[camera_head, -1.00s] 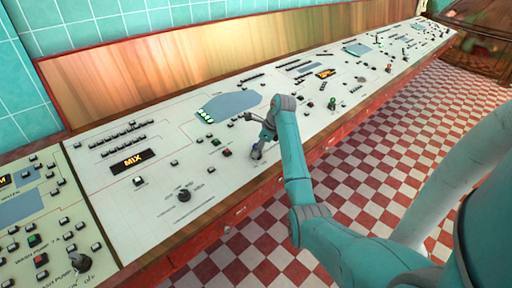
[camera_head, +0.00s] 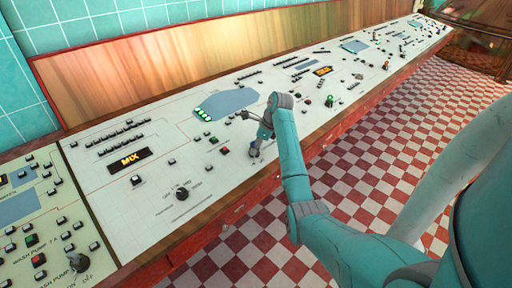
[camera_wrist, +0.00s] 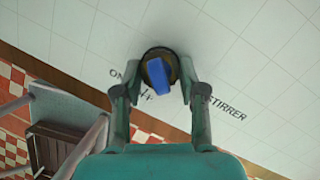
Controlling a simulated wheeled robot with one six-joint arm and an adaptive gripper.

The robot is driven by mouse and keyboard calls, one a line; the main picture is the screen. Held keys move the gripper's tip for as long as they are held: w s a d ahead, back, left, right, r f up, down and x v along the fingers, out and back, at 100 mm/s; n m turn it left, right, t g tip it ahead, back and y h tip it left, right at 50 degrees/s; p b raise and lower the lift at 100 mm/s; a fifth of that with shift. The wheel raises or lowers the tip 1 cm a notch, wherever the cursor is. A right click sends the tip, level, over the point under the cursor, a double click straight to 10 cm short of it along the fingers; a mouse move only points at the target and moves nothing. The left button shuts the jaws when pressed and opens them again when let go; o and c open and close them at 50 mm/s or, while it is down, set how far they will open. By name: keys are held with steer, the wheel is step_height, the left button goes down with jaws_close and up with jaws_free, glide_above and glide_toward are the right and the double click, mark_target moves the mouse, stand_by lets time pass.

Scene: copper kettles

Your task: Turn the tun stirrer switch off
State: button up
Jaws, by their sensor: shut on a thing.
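The tun stirrer switch (camera_wrist: 158,74) shows in the wrist view as a blue lever on a dark round base. Lettering beside it reads "ON" on the left and "STIRRER" on the right; part of the label is hidden by my gripper. My gripper (camera_wrist: 158,68) has one finger on each side of the switch and is shut on it. In the head view my gripper (camera_head: 255,150) is down at the front part of the white panel (camera_head: 105,205), and the switch is mostly hidden there by the gripper.
A dark rotary knob (camera_head: 181,193) and a lit "MIX" display (camera_head: 129,159) are to the left. A red button (camera_head: 224,151) is close beside my gripper. Several other buttons cover the long console. The checkered floor (camera_head: 350,190) in front is open.

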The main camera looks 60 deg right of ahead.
steer(key=shift+n, duration=0.4)
steer(key=shift+w+d+n+g+y, duration=0.1)
steer(key=shift+n+g+y, duration=0.2)
steer(key=shift+n, duration=0.65)
steer(key=shift+d+n+g+y, duration=0.15)
steer(key=shift+n+y, duration=0.25)
steer(key=shift+n, duration=0.55)
steer(key=shift+n+g+y, duration=0.4)
steer(key=shift+n+g, duration=0.05)
steer(key=shift+n, duration=1.05)
steer(key=shift+w+n, duration=0.1)
steer(key=shift+n, duration=0.5)
steer(key=o, duration=1.1)
steer(key=shift+o, duration=0.2)
steer(key=shift+r, duration=0.1)
